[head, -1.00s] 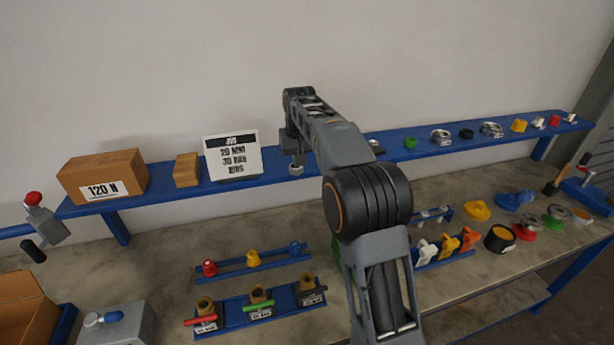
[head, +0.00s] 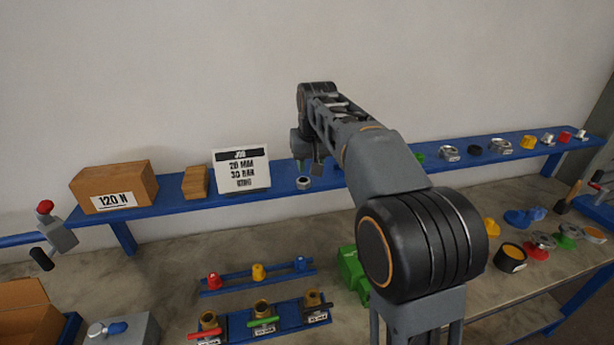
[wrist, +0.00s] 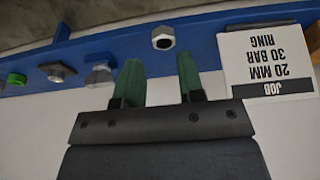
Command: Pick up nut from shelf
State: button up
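A silver hex nut (head: 303,183) with a dark hole lies on the blue shelf (head: 230,193), just right of the job sign. In the wrist view the nut (wrist: 163,38) shows beyond the fingertips, roughly in line with the gap between them. My gripper (wrist: 159,68) is open and empty, its two green fingers apart. In the head view my gripper (head: 309,165) hangs just above the nut, partly hidden by my arm. I see no contact between the fingers and the nut.
The job sign (head: 241,170) reads 20 MM, 30 BAR, RING and stands close beside the nut. A brown box (head: 115,187) stands left.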

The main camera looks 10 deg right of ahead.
aim_at(303, 180)
jog(key=o, duration=0.3)
jog(key=shift+w+r+t, duration=0.3)
jog(key=shift+w+r, duration=0.15)
jog(key=shift+w, duration=0.15)
jog(key=shift+w+r+t, duration=0.3)
jog(key=shift+w+r, duration=0.1)
jog(key=shift+w, duration=0.2)
jog(key=o, duration=0.3)
jog(key=x, duration=0.5)
jog(key=shift+w+f+p, duration=0.25)
jog(key=shift+f+p, duration=0.05)
jog(key=shift+o, duration=0.2)
jog(key=shift+p+x, duration=1.2)
jog(key=shift+x, duration=2.2)
